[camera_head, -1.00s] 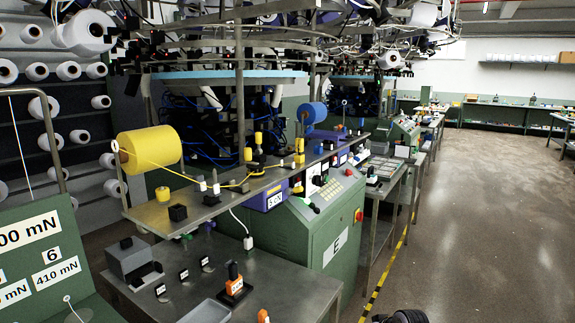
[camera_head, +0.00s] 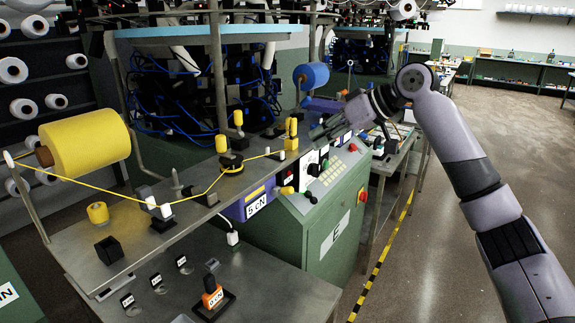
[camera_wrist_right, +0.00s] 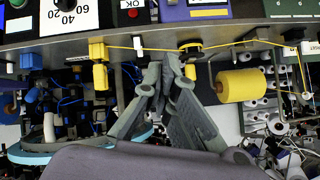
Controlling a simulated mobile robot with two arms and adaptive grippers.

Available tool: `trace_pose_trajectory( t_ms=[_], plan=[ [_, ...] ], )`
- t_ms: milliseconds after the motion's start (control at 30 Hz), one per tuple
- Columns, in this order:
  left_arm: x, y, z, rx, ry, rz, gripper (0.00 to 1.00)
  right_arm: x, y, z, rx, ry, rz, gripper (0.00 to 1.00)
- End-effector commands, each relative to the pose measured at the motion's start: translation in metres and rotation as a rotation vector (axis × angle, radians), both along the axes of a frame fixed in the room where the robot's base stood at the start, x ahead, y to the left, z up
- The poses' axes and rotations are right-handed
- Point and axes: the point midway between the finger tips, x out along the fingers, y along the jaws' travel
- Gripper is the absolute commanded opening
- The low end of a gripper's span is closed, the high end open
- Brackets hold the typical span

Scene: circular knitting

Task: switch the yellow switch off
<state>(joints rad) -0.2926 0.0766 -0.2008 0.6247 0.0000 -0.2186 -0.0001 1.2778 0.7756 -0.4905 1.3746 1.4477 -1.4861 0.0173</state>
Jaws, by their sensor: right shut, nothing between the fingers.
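A small yellow knob (camera_head: 287,190) sits on the front of the green machine's control panel, beside the purple "5 cN" box. It looks like the yellow switch; its setting is too small to tell. My right gripper (camera_head: 316,132) is above the panel, up and to the right of the knob and apart from it. In the right wrist view the right gripper (camera_wrist_right: 166,70) has its fingers together with nothing between them. It points at the shelf edge, where a yellow upright piece (camera_wrist_right: 98,66) stands left of the fingers. My left gripper is out of view.
A yellow yarn runs from the yellow spool (camera_head: 85,143) along the metal shelf (camera_head: 135,232) through several small guides. A dial (camera_head: 313,170) and a red button (camera_head: 352,147) are on the panel. The floor aisle (camera_head: 480,170) at right is clear.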

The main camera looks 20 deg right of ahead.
Motion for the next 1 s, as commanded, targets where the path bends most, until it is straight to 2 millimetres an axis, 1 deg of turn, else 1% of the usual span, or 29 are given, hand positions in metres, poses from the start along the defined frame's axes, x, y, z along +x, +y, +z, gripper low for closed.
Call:
trace_pose_trajectory(
  t_ms=[33,100,200,333,433,633,833,900,1000],
  plan=[
    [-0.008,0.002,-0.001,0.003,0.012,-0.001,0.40,0.000,0.000,-0.001,0.000,0.000,0.000,0.00],
    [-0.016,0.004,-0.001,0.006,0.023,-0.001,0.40,0.000,0.000,-0.001,0.001,0.001,-0.001,0.00],
    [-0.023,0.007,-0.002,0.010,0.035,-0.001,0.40,0.001,0.000,-0.001,0.001,0.000,-0.001,0.00],
    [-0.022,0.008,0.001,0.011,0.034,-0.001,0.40,0.004,0.004,-0.004,0.001,0.001,-0.001,0.00],
    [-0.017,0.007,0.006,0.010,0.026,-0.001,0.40,0.012,0.011,-0.011,0.003,0.003,0.000,0.00],
    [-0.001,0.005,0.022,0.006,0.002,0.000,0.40,0.035,0.034,-0.034,0.002,0.004,0.001,0.00],
    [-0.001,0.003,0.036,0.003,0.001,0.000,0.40,0.060,0.057,-0.060,0.001,0.003,-0.001,0.00],
    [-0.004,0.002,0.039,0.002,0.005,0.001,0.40,0.053,0.053,-0.072,-0.002,0.003,-0.004,0.00],
    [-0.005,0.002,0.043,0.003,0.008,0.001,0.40,0.046,0.054,-0.083,-0.001,0.003,-0.003,0.00]
  ],
)
